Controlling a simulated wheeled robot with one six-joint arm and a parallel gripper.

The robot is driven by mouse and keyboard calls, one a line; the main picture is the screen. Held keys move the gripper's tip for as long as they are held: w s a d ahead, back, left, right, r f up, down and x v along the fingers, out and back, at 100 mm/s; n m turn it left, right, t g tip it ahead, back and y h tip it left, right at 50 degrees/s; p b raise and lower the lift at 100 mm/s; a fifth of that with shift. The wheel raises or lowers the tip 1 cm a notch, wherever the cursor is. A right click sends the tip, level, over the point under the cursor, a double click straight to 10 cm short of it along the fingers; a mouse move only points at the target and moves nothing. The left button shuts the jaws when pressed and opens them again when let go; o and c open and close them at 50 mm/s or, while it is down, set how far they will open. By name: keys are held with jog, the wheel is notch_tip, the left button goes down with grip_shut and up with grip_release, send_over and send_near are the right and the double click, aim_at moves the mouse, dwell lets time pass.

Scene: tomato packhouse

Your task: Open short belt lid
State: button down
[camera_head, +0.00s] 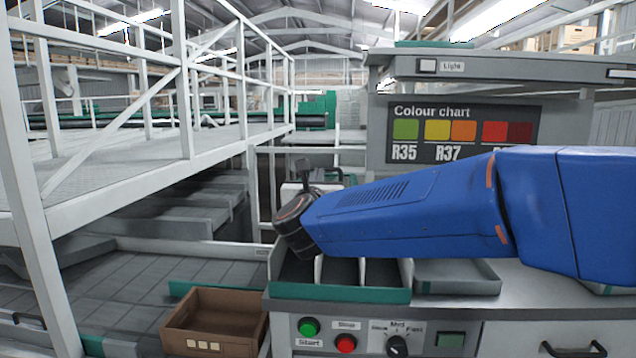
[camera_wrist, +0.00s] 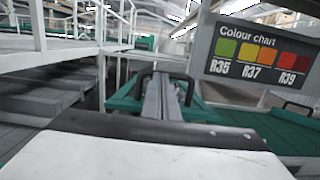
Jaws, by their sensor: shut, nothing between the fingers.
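In the wrist view, my gripper (camera_wrist: 167,82) has its two grey fingers side by side, shut, with nothing between them. They point forward, over or against a green structure (camera_wrist: 209,114). A dark arched handle (camera_wrist: 189,88) shows around the fingertips. I cannot tell whether the fingers touch it, or whether the green part is the short belt's lid. A second dark handle (camera_wrist: 298,106) shows at the right. In the head view my blue arm hides the fingers and most of this spot.
A colour chart board (camera_head: 462,132) stands behind my arm. A control panel (camera_head: 375,335), grey trays (camera_head: 457,277) and a brown crate (camera_head: 215,322) are in front. A white railing (camera_head: 188,110) and raised walkway lie left.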

jog(key=w+r, duration=0.9)
jog(key=r, duration=0.2)
jog(key=w+r, duration=0.8)
jog(key=r, duration=0.3)
jog(key=shift+w+d+r, duration=0.3)
jog(key=shift+w+r, duration=0.05)
jog(key=shift+w, duration=0.05)
